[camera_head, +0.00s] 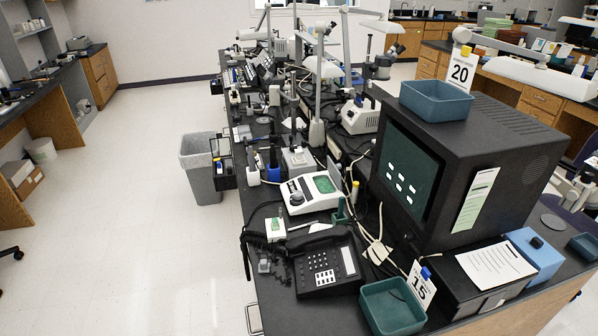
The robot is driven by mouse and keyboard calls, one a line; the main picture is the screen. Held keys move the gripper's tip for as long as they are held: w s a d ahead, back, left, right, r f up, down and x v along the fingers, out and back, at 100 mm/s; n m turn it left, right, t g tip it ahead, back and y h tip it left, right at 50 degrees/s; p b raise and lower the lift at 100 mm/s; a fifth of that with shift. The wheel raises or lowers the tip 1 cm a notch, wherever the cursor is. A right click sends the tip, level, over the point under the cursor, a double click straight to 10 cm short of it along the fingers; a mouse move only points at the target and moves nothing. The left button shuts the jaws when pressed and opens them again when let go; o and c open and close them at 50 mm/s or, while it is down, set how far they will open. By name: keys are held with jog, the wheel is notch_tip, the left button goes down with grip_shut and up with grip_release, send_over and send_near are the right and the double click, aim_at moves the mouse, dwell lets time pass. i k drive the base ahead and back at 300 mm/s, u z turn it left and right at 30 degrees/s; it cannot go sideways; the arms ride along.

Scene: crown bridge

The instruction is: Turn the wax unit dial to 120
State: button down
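A white bench unit (313,204), which looks like the wax unit, sits on the black worktop near the middle of the view. It has a green panel (324,184) at its right and a dark round dial (296,198) at its front left. The dial's marks and setting are too small to read. A small white block with a green top (275,230) stands just in front of it at the left. My gripper and arm are not in view.
A black phone (325,270) lies in front of the unit. A large black cabinet (510,150) stands to its right, with cables between. Lamps and instruments crowd the bench behind. A grey bin (203,170) stands left of the bench; the floor (130,230) there is clear.

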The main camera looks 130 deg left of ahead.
aim_at(297, 196)
jog(key=u, duration=1.75)
jog(key=i, duration=2.85)
jog(key=u, duration=3.7)
jog(key=i, duration=1)
